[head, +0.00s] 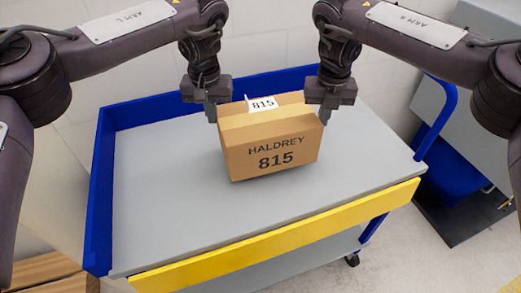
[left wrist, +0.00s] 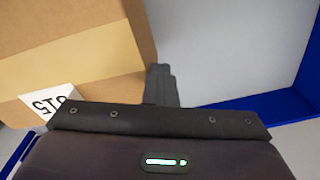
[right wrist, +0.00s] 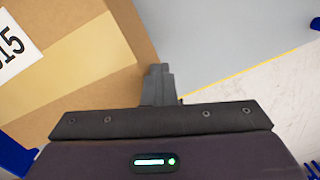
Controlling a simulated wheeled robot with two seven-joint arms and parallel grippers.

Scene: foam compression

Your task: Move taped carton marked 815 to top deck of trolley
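The taped carton (head: 270,150), brown and printed HALDREY 815, is over the middle of the trolley's grey top deck (head: 160,190). I cannot tell whether its base touches the deck. A white 815 label (head: 262,103) lies across its taped top. My left gripper (head: 211,112) is at the carton's left side and my right gripper (head: 325,112) at its right side. Each has its fingers shut together, against or very close to the carton's side. The carton also shows beside the fingers in the left wrist view (left wrist: 105,50) and right wrist view (right wrist: 110,45).
The trolley has a blue rim (head: 102,190) at the left and back, and a yellow front edge (head: 280,237). A lower deck (head: 285,265) shows beneath. The top deck is bare around the carton. A grey cabinet (head: 480,90) is at the right.

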